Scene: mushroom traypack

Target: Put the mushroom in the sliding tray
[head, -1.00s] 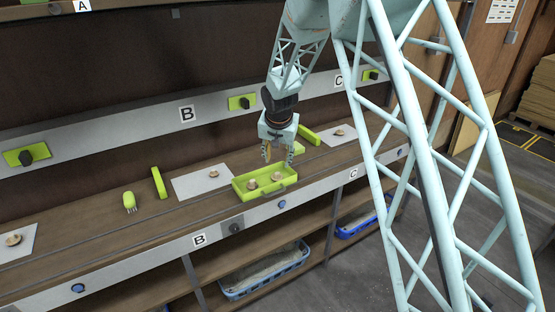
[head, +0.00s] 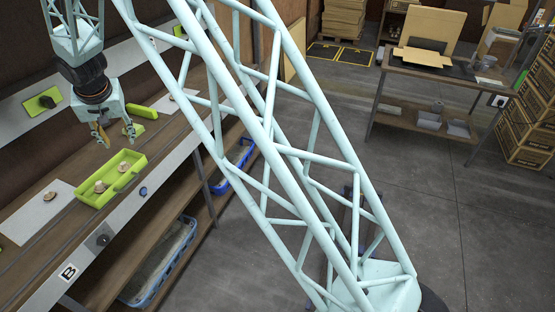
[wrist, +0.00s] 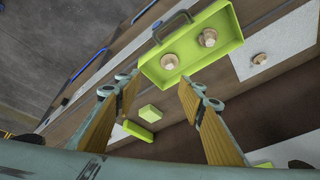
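The sliding tray is a lime-green open tray (head: 125,185) on the bench at the left of the head view; it also shows at the top of the wrist view (wrist: 190,50). Two pale mushrooms sit inside it, one nearer (head: 99,187) and one farther (head: 124,167). Another mushroom (head: 50,196) lies outside, on a white sheet left of the tray; it shows at the right in the wrist view (wrist: 260,58). My gripper (head: 118,145) hangs above the tray's far end. Its fingers (wrist: 158,88) are apart with nothing between them.
A green block (head: 145,112) lies on the bench beyond my gripper. A white sheet (head: 180,105) lies farther along. Blue crates (head: 165,265) stand on the shelf below. A separate table (head: 440,78) with cardboard stands at the back right, with open floor before it.

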